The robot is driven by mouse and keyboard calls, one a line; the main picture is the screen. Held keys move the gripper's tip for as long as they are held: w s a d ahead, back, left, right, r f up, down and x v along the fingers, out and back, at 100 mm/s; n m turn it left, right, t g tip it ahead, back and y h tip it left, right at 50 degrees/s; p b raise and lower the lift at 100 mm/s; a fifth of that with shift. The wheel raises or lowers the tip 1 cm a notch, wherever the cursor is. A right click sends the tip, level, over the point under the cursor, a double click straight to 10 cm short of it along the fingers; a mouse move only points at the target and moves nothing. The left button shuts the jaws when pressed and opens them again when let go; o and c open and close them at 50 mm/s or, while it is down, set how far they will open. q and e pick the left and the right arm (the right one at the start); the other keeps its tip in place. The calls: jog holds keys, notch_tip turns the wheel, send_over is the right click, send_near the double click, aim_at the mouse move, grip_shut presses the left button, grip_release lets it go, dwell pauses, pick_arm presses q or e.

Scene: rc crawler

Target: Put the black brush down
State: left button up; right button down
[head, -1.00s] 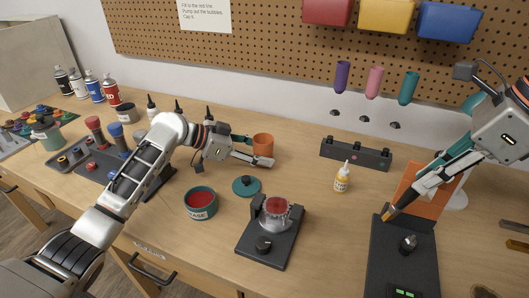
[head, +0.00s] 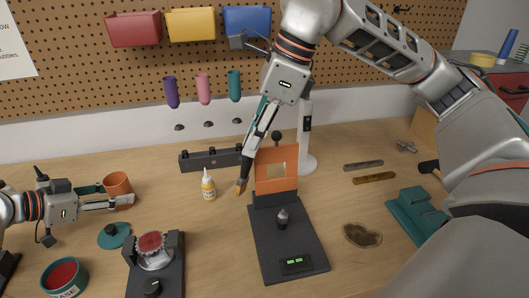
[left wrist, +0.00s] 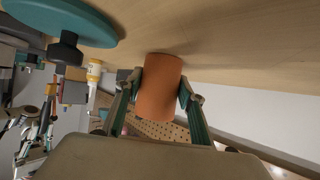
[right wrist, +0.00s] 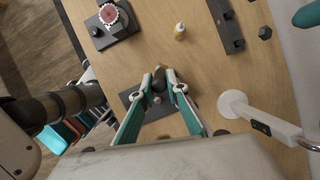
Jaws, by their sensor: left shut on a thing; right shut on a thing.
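The black brush (head: 246,170) has a dark handle and a tan tip. My right gripper (head: 253,143) is shut on it, and it points tip-down, slightly tilted. In the head view its tip shows just left of the orange panel, by the back left corner of the black stand (head: 290,249); whether it touches anything is unclear. In the right wrist view the brush (right wrist: 158,76) shows between the fingers (right wrist: 166,86). My left gripper (head: 125,201) is shut on an orange cup (head: 117,184). The cup (left wrist: 158,88) fills the jaws in the left wrist view.
The orange panel (head: 277,169) stands at the stand's back. A yellow-labelled bottle (head: 208,188) is left of the brush. A slotted dark rack (head: 211,158) lies behind. A brown patch (head: 362,235) is at right. Bare wood lies between bottle and stand.

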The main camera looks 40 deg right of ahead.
pick_arm(q)
jog(key=shift+a+f, duration=0.1)
pick_arm(e)
jog(key=w+a+r, duration=0.5)
jog(key=w+a, duration=0.6)
jog(key=a, duration=0.1)
jog(key=w+a+r, duration=0.4)
jog(key=w+a, duration=0.8)
jog(key=shift+n, duration=0.3)
jog(key=shift+s+a+f, duration=0.1)
jog(key=shift+s+f, duration=0.05)
jog(key=shift+f, duration=7.7)
jog(key=c, duration=1.9)
grip_release()
